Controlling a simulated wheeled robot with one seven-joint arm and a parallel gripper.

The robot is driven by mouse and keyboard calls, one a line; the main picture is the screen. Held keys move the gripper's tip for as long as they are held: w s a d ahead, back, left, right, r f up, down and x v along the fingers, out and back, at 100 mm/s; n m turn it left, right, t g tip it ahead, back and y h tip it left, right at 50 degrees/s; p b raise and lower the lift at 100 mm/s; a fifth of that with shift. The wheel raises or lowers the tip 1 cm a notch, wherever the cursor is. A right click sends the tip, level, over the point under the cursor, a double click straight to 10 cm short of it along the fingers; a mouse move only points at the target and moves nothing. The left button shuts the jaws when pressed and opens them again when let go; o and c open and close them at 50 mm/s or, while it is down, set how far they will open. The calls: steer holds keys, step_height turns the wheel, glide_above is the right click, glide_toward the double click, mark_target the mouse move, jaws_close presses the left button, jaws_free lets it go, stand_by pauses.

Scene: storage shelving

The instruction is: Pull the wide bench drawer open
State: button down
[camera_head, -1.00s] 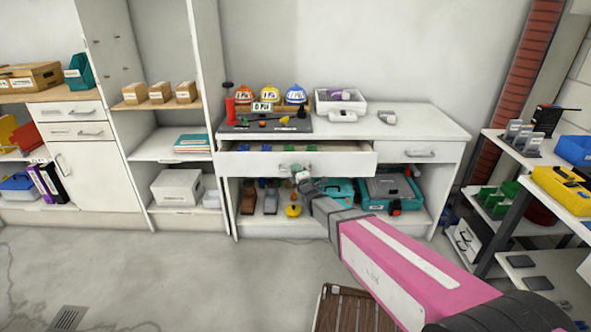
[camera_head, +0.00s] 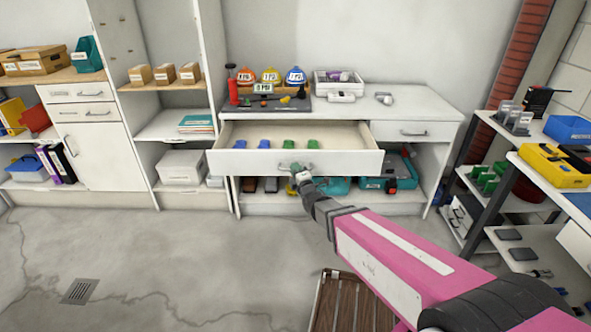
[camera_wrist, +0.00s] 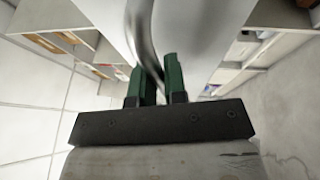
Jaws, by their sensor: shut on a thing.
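The wide bench drawer (camera_head: 230,163) is pulled well out from the white bench in the head view. Blue and green items lie in a row inside it, and its floor shows behind them. My gripper (camera_head: 301,177) is at the middle of the drawer's front. In the wrist view, the green fingers of my gripper (camera_wrist: 157,82) are closed around the curved metal drawer handle (camera_wrist: 143,42). The white drawer front (camera_wrist: 205,35) fills the area beyond the fingers.
The bench top (camera_head: 425,108) holds helmets, a dark board and a white tray (camera_head: 340,80). A narrower shut drawer (camera_head: 412,132) is at right. Teal cases (camera_head: 400,170) stand on the shelf below. A wooden slatted thing (camera_head: 350,300) is near my arm. Floor at left is clear.

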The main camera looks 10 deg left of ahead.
steer(key=c, duration=1.2)
jaws_free()
steer(key=v, duration=1)
steer(key=shift+s+d+f, duration=0.1)
steer(key=shift+s+d, duration=0.15)
